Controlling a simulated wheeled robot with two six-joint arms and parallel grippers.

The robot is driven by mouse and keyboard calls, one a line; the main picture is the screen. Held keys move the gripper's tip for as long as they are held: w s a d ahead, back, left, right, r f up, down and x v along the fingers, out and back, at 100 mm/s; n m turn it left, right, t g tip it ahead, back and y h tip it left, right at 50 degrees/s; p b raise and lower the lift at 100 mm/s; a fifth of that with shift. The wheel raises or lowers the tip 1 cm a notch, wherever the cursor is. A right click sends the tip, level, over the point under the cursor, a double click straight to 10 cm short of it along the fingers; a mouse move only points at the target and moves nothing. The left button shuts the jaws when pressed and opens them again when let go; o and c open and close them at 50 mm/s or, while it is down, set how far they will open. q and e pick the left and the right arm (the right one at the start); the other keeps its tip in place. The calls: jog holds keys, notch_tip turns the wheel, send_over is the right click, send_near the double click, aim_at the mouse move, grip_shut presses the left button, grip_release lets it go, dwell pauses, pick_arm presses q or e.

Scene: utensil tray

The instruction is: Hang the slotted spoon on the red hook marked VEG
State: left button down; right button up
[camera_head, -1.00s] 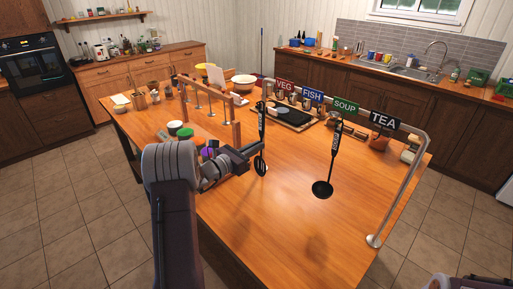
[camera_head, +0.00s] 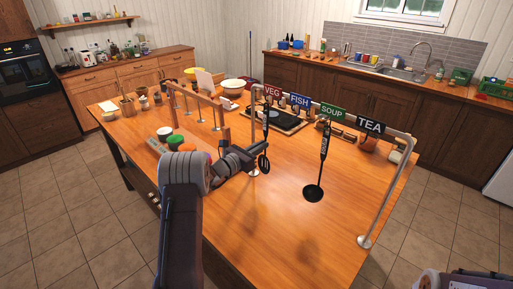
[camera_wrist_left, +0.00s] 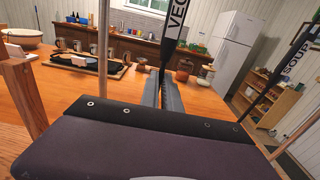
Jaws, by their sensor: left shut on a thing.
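The black slotted spoon (camera_head: 264,163) hangs upright, head down, above the table. My left gripper (camera_head: 257,153) is shut on it low on its handle. In the left wrist view the spoon's handle (camera_wrist_left: 174,30), printed VEG, rises between the fingers (camera_wrist_left: 165,92). The red VEG sign (camera_head: 272,92) is at the left end of the rail, just above the handle's top. The hook there is too small to make out, and I cannot tell whether the spoon touches it. My right gripper is out of view.
The metal rail (camera_head: 392,205) also carries FISH, SOUP and TEA signs. A black ladle (camera_head: 314,193) hangs below SOUP. A wooden rack (camera_head: 197,95) stands to the left. A black tray and mugs are behind the rail. The front right tabletop is clear.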

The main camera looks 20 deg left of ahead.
pick_arm(q)
jog(key=shift+w+d+f+b, duration=0.2)
jog(key=shift+w+f+b, duration=0.1)
jog(key=shift+w+b, duration=0.25)
jog(key=shift+w+d+f+b, duration=0.2)
jog(key=shift+w+f+b, duration=0.05)
jog(key=shift+w+b, duration=0.25)
jog(key=shift+r, duration=0.1)
jog(key=c, duration=1.5)
grip_release()
